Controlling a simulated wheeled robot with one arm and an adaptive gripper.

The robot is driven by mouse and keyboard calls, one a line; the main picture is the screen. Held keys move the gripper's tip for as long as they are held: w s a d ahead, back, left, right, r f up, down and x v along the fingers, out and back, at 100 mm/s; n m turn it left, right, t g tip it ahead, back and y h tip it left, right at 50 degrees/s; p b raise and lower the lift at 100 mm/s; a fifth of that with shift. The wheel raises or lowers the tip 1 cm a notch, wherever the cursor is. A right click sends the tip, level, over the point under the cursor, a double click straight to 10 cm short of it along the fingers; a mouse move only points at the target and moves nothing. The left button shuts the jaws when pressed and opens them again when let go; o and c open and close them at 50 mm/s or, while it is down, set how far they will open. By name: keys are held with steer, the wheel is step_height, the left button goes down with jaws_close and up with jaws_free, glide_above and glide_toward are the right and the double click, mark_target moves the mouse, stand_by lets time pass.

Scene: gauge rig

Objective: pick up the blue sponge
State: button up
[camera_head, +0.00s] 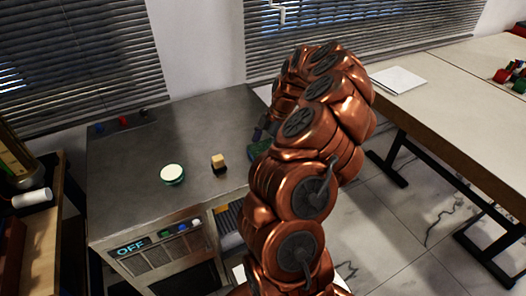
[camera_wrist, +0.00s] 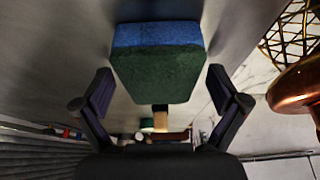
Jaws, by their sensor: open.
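The blue sponge (camera_wrist: 158,35) is a block with a blue layer and a thicker dark green layer, large in the wrist view. In the head view only a green and blue part of it (camera_head: 258,152) shows beside my copper arm, on the grey worktop (camera_head: 200,120). My gripper (camera_wrist: 160,76) is open, with one dark finger on each side of the sponge's near end. Gaps show between both fingers and the sponge, so neither appears to touch it. In the head view my arm hides much of the gripper and sponge.
A round green and cream thing (camera_head: 172,174) and a small yellow and dark block (camera_head: 218,163) stand left of the sponge. Coloured knobs (camera_head: 123,121) sit at the worktop's back left. The front panel reads OFF (camera_head: 131,248). A pale table (camera_head: 455,85) stands at right.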

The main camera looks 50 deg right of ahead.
mark_target(260, 148)
steer(key=c, duration=0.9)
steer(key=shift+o, duration=0.2)
steer(key=shift+r+p, duration=0.25)
steer(key=shift+p, duration=0.25)
steer(key=shift+r+p, duration=0.1)
steer(key=shift+p, duration=0.25)
steer(key=shift+r+b, duration=0.95)
steer(key=shift+r, duration=0.7)
steer(key=s+a+b, duration=0.2)
steer(key=s, duration=0.5)
steer(key=s+a+r+b, duration=0.1)
steer(key=s+a+b, duration=0.1)
steer(key=s, duration=0.6)
steer(key=shift+a+r+b, duration=0.25)
steer(key=shift+a+b, duration=0.05)
steer(key=shift+a, duration=0.4)
